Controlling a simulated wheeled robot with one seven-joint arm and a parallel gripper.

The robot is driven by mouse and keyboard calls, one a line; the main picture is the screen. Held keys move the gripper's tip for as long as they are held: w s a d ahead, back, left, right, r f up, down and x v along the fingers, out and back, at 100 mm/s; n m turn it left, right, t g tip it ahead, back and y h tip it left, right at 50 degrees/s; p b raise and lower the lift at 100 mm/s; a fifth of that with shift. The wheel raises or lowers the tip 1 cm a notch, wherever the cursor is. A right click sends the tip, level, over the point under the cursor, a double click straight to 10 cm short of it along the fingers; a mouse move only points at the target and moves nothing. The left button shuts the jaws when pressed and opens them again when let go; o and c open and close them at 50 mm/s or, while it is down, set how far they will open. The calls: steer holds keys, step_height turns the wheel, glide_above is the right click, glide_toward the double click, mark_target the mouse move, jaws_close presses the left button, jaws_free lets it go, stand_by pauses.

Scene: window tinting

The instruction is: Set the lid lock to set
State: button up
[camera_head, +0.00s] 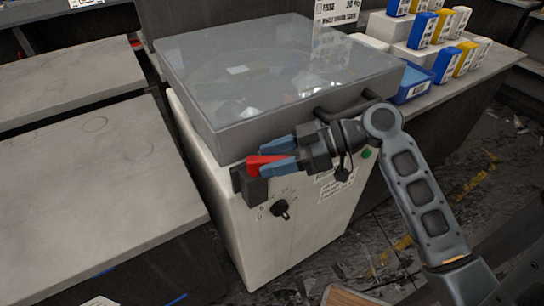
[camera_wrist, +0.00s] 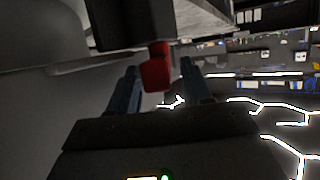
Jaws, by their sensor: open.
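A white cabinet machine (camera_head: 300,220) has a grey box lid with a clear top (camera_head: 275,75), which is closed. At its front left edge is the lid lock, a red lever (camera_head: 262,163) on a dark block (camera_head: 256,188). My gripper (camera_head: 281,155) is open at the lever, with its blue fingers on either side of the red part. In the wrist view the red lever (camera_wrist: 156,68) hangs from a dark block and lies between the two open fingers (camera_wrist: 158,90). I cannot tell whether either finger touches it.
A black knob (camera_head: 280,209) and a green button (camera_head: 366,154) are on the cabinet front. A dark lid handle (camera_head: 345,103) is close to my gripper. Grey worktables (camera_head: 90,170) stand at left. Blue and yellow boxes (camera_head: 443,63) stand at back right.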

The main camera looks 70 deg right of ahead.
steer(key=shift+w+a+f, duration=0.1)
steer(key=shift+w+a, duration=0.05)
steer(key=shift+w, duration=0.1)
jaws_close()
stand_by(0.3)
